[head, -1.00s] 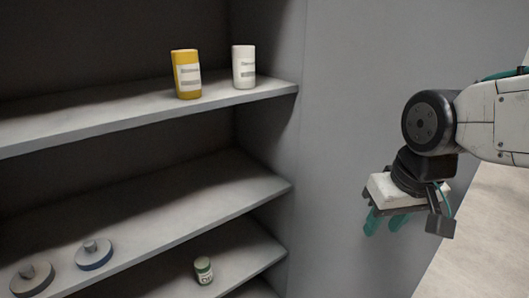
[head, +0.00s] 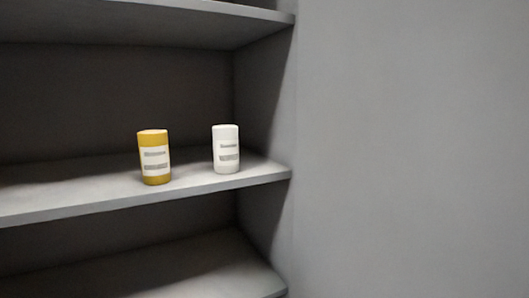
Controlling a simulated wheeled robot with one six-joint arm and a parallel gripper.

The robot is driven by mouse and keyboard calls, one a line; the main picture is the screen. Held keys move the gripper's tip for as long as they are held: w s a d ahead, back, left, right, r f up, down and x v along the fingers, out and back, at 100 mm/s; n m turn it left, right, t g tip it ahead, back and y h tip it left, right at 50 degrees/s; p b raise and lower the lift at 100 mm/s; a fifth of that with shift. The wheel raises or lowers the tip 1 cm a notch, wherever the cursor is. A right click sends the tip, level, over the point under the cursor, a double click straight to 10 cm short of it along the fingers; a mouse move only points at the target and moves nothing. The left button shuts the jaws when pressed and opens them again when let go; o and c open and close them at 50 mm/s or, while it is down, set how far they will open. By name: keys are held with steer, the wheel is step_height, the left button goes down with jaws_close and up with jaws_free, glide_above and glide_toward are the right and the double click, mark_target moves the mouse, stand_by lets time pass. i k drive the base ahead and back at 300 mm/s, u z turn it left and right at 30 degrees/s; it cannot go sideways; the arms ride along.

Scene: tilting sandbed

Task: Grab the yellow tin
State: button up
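The yellow tin (head: 154,158) stands upright on a grey shelf in the head view, left of centre. It has a white label with grey print on its front. It stands apart from a white tin, a short gap to its left. My gripper is not in view now.
The white tin (head: 226,149) stands upright to the right of the yellow tin, near the shelf's right end. The shelf (head: 60,193) is bare to the left. Another shelf (head: 160,18) is above, one (head: 190,268) below. A plain grey wall (head: 410,150) fills the right.

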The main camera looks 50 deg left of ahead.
mark_target(153, 147)
steer(key=z, duration=0.3)
steer(key=k, duration=0.4)
steer(key=u, duration=1.9)
